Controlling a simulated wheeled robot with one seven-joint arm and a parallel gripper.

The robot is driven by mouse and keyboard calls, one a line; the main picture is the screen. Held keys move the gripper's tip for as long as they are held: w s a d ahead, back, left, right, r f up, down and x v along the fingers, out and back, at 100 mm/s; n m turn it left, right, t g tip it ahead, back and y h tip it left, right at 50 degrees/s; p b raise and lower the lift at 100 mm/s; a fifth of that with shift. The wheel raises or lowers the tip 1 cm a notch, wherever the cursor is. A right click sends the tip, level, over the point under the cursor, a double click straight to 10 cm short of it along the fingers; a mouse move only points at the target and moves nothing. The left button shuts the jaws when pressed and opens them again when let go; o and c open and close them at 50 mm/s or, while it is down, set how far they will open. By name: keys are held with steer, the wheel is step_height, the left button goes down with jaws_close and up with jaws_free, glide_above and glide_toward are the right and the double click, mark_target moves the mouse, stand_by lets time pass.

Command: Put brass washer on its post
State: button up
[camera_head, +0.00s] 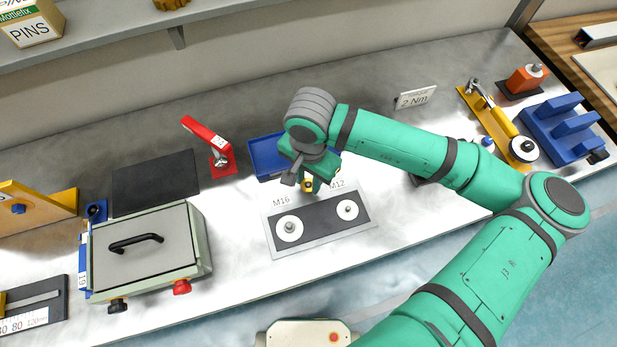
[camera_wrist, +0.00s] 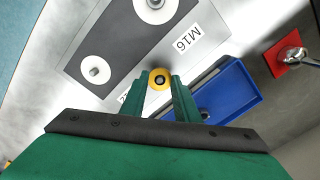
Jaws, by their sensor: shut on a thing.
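The brass washer (camera_wrist: 152,81) is a small yellow ring with a dark centre, held between the fingertips of my gripper (camera_wrist: 159,82). In the head view my gripper (camera_head: 306,180) points down just behind the post plate, and a bit of yellow shows at its tip. The plate (camera_head: 276,251) has a dark panel with two posts, each ringed by a white disc. The M16 post (camera_head: 289,227) is at left and the M12 post (camera_head: 347,209) at right. In the wrist view the M12 post (camera_wrist: 96,71) stands bare. The M12 label is partly hidden by a finger there.
A blue tray (camera_wrist: 243,82) lies right behind my gripper; my arm covers part of it in the head view. A red stand (camera_head: 221,164) is left of it. A lidded box (camera_head: 148,262) with a black handle stands farther left. The bench right of the plate is clear.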

steer(key=shift+f, duration=0.15)
stand_by(0.3)
steer(key=o, duration=1.1)
steer(key=shift+r, duration=3.55)
